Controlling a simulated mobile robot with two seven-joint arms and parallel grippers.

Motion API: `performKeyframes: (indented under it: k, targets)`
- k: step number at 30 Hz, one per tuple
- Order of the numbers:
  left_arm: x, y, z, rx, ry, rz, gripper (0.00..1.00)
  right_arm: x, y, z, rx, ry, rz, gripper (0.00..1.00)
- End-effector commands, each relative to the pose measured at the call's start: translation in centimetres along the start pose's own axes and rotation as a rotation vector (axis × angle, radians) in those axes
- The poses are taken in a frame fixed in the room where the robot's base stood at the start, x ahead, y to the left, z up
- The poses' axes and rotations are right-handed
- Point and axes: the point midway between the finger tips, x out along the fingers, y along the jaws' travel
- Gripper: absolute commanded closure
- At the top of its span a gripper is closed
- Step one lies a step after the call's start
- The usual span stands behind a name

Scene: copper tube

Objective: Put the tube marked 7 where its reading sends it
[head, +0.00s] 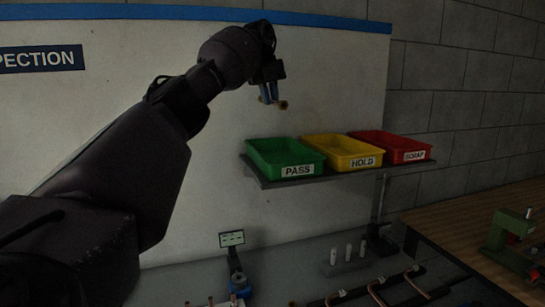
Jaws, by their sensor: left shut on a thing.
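My left gripper (269,96) is raised in front of the white board and is shut on a small copper-coloured tube (283,105). Its mark is too small to read. The gripper is above the shelf level, up and left of the bins, apart from them. The green PASS bin (270,163), the yellow HOLD bin (333,159) and the red SCRAP bin (393,150) stand side by side on the shelf. A small display (232,238) on a gauge stands on the bench below; its reading is not legible. My right gripper is not in view.
The shelf (310,176) juts out above the grey bench. White cylinders (348,252) and bent copper pipes (410,279) are to the right. A green tool (510,243) sits on the wooden table. The air between gripper and bins is clear.

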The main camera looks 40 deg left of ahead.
Motion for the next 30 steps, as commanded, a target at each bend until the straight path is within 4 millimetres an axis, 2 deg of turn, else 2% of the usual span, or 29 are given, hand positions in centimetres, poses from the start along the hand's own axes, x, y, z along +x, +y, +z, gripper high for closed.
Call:
performKeyframes:
  k: [18, 30]
  targets:
    - [11.2, 2.4, 0.0, 0.000, 0.001, 0.002, 1.00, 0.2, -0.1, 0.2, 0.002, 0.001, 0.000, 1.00]
    - [14.2, 2.9, 0.0, 0.000, 0.001, 0.001, 1.00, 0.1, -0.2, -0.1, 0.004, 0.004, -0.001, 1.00]
